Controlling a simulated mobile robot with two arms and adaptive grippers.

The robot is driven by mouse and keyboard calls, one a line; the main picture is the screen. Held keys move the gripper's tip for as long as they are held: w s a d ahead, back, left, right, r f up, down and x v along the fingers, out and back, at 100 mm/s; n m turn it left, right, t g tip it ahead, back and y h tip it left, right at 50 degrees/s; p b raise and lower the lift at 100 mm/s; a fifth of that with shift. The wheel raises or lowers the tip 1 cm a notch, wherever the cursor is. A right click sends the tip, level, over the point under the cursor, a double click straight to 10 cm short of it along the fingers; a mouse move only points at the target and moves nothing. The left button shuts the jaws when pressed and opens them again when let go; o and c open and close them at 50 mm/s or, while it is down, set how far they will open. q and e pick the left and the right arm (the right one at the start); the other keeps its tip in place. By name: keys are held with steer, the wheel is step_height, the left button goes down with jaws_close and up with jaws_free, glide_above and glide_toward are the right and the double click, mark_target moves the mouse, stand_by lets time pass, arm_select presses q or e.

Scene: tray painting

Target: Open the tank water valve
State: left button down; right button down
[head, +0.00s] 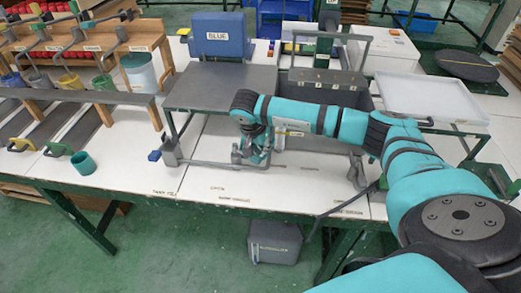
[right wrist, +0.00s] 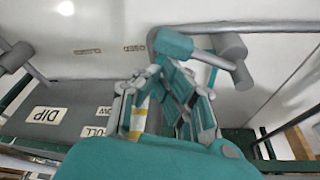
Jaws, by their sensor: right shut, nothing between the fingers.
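A grey pipe-like lever (head: 215,163), which may be the tank water valve, lies low over the white table front. A small blue end (head: 155,155) is at its left. Labels on the table beside it read TANK FILL (head: 164,194) and OPEN (head: 217,188). My right gripper (head: 256,155) is down at the right end of this lever, shut and empty. In the right wrist view my right gripper (right wrist: 165,82) points at a grey bar with a teal part (right wrist: 174,43) and a grey cylinder (right wrist: 230,47). Contact cannot be told. My left gripper is not in view.
A grey tank (head: 325,90) with slots stands behind my arm, between a grey plate (head: 215,88) and a white tray (head: 430,97). A blue BLUE box (head: 222,35) is behind.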

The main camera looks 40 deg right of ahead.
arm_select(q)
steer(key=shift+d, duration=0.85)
